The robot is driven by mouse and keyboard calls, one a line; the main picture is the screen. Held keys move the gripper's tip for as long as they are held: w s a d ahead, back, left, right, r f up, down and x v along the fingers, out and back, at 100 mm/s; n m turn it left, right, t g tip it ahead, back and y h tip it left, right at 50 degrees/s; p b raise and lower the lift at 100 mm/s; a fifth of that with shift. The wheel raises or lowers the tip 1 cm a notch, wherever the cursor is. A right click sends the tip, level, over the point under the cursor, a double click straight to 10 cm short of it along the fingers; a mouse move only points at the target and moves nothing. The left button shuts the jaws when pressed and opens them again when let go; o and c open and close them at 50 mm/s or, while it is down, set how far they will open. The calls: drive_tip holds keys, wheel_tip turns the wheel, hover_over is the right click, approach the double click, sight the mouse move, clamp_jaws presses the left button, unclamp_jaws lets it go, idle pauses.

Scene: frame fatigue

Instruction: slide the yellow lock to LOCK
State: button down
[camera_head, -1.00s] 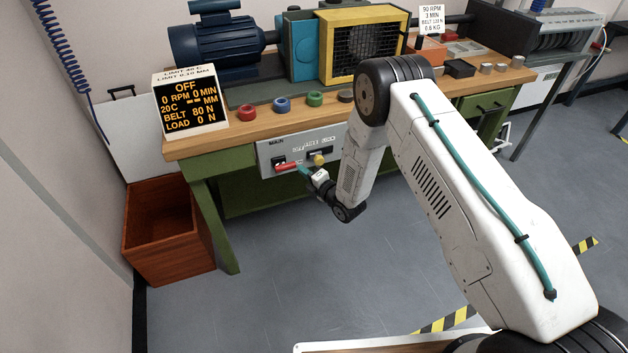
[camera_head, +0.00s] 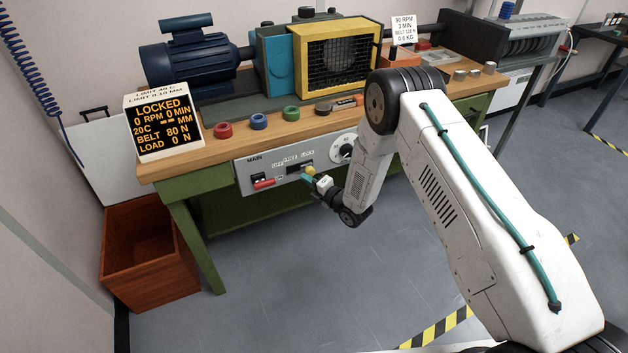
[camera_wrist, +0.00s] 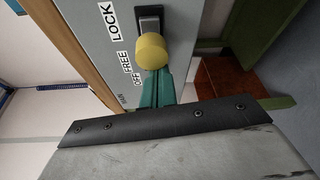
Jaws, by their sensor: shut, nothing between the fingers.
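The yellow lock (camera_head: 310,171) is a round knob on the grey front panel of the green bench. In the head view it sits below the LOCK lettering, at the right part of its dark slot. In the wrist view the yellow knob (camera_wrist: 151,51) stands out from the panel, with the dark slot and LOCK label beyond it and FREE beside it. My gripper (camera_head: 306,180) is shut and empty, its teal fingers on the knob's left and near side. In the wrist view the fingertips (camera_wrist: 154,80) are partly hidden behind the knob; contact is hard to tell.
The display (camera_head: 163,121) reads LOCKED, 0 RPM. A red main switch (camera_head: 264,183) is left of the lock, and a round dial (camera_head: 346,151) is right of it. A wooden crate (camera_head: 150,255) stands on the floor at left. Floor before the bench is clear.

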drive_tip(key=shift+w+d, duration=0.1)
drive_tip(key=shift+d, duration=0.05)
drive_tip(key=s+d, duration=0.2)
drive_tip(key=s, duration=0.7)
drive_tip(key=shift+d, duration=0.35)
drive_tip(key=shift+s+f, duration=0.1)
idle(0.3)
